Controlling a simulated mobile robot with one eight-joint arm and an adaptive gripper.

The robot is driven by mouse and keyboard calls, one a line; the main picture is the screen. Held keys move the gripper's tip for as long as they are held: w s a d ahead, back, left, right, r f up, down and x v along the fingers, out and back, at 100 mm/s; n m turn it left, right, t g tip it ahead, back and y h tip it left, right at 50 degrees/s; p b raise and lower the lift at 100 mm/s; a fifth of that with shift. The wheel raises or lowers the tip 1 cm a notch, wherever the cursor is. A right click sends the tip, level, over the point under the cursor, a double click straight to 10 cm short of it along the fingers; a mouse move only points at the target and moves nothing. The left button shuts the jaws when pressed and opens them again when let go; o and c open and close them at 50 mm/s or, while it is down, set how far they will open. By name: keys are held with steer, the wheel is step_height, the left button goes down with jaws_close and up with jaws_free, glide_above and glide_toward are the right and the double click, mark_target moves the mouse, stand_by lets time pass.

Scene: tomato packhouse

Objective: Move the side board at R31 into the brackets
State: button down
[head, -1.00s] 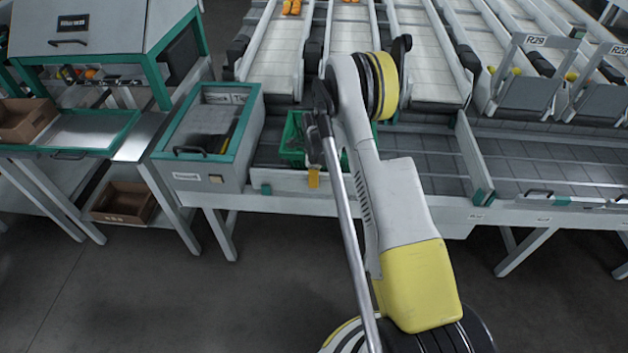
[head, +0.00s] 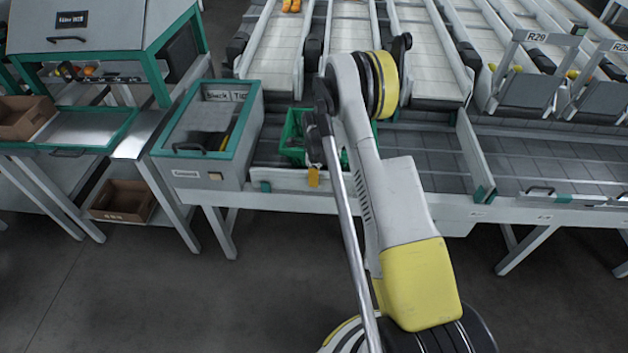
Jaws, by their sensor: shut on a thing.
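The side board (head: 287,181) is a pale, low board with a teal end at its left, at the front edge of the grey packing bench. My gripper (head: 313,177) is at the top of this board, partly hidden by my own arm, with an orange-yellow part showing at its tip. It is shut on the board. My arm hides the board's right end, and I cannot tell whether the board sits in its brackets.
A green crate (head: 291,139) stands on the bench just behind the board. A glass-topped cabinet (head: 209,180) is close on the left. A divider (head: 470,150) and another front board with a handle (head: 540,190) are at the right. The floor in front is clear.

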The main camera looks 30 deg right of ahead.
steer(key=shift+f+b, duration=0.3)
steer(key=shift+f, duration=0.05)
steer(key=c, duration=1.5)
jaws_free()
steer(key=shift+c, duration=0.4)
steer(key=shift+c, duration=1.2)
steer(key=shift+r, duration=0.1)
steer(key=shift+r+p, duration=1.85)
steer(key=shift+r, duration=2.1)
steer(key=shift+r, duration=0.1)
